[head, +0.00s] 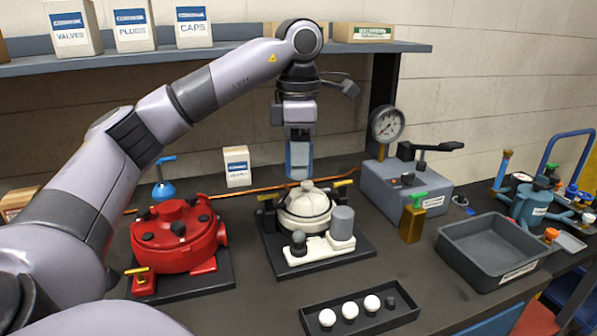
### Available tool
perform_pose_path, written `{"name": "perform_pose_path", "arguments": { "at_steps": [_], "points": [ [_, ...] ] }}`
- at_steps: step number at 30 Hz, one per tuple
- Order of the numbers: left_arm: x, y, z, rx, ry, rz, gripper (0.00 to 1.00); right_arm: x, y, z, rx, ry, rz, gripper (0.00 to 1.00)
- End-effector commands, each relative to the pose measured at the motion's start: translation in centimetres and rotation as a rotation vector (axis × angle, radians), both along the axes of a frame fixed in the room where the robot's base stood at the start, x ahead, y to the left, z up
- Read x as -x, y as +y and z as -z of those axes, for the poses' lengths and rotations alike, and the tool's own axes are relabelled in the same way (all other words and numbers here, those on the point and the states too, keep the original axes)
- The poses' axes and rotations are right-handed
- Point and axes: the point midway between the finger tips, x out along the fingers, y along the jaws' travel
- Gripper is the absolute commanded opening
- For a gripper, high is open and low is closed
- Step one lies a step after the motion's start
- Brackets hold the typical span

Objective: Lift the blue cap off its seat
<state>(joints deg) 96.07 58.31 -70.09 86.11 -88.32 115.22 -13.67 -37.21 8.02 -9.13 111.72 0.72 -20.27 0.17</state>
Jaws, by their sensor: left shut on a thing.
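My left gripper (298,163) points straight down over the cream motor (306,208), at the middle of the bench. Its jaws are shut on a blue piece, which I take for the blue cap (298,157); the fingers partly hide it. The lower end of the jaws is just above or against the cream motor's rounded top; I cannot tell whether they touch. The cream motor stands on a dark base plate with a grey cylinder at its front. My right gripper is not in view.
A red motor (173,238) is at left, a blue bell-shaped piece with a T-handle (163,188) behind it. A tray (363,318) with white balls lies in front. A gauge box (405,190) and an empty grey bin (490,262) are at right. A shelf (230,51) hangs behind.

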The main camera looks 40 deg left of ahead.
Motion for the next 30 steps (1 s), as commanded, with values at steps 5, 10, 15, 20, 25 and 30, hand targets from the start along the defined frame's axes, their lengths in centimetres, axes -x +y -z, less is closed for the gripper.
{"name": "perform_pose_path", "arguments": {
  "at_steps": [5, 10, 15, 20, 25, 30],
  "points": [
    [0.0, 0.0, -1.9, 0.001, -0.001, 0.0, 0.2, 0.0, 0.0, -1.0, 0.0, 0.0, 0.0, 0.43],
    [0.0, 0.0, -3.9, -0.001, -0.002, -0.001, 0.2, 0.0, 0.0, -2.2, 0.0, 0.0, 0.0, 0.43],
    [0.0, 0.0, -5.3, 0.0, -0.004, 0.001, 0.2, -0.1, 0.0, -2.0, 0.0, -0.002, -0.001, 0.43],
    [0.0, 0.0, -6.7, 0.0, -0.003, 0.0, 0.2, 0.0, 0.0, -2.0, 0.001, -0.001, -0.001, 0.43],
    [0.0, 0.0, -7.5, 0.001, -0.001, 0.0, 0.2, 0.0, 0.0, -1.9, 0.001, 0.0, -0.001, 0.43],
    [0.0, 0.0, -7.5, 0.001, 0.001, 0.0, 0.2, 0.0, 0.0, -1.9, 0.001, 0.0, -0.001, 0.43]
  ]
}}
